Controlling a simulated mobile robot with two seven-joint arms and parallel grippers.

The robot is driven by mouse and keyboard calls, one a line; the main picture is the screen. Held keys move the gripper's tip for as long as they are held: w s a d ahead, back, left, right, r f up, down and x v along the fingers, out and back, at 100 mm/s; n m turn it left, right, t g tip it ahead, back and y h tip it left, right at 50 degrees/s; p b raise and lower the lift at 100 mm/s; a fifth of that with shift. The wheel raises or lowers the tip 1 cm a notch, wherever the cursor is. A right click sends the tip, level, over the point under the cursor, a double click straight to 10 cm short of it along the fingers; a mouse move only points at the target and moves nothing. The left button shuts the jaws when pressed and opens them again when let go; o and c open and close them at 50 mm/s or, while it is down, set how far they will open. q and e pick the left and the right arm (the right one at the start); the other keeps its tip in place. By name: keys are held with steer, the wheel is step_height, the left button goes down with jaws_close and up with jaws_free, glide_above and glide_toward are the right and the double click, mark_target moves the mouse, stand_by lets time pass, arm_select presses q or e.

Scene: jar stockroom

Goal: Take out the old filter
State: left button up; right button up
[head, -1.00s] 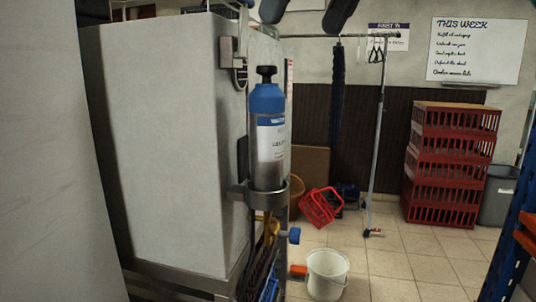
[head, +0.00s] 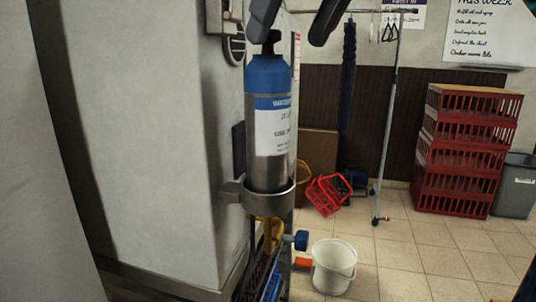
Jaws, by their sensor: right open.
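The filter (head: 270,125) is an upright grey cylinder with a blue top, a white label and a black knob (head: 271,42) on its head. It sits in a round metal ring holder (head: 262,199) on the side of a pale cabinet. My right gripper (head: 288,33) comes in from the top edge, its two dark fingers apart and empty. In the picture the left finger overlaps the top of the knob; I cannot tell whether it touches. The filter's lower end is hidden by the holder. My left gripper is out of view.
The pale cabinet (head: 160,140) stands close on the left. A blue valve knob (head: 301,240) sticks out below the holder. A white bucket (head: 333,268) stands on the floor beside it. A red basket (head: 326,194), red crates (head: 463,150) and a grey bin (head: 514,187) are farther back. Tiled floor is clear at right.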

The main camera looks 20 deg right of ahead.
mark_target(275, 61)
steer(key=shift+b+x, duration=0.35)
steer(key=shift+x, duration=2.75)
steer(key=shift+a+r, duration=0.1)
steer(key=shift+a, duration=0.05)
steer(key=shift+c, duration=0.4)
jaws_close()
steer(key=shift+r, duration=0.1)
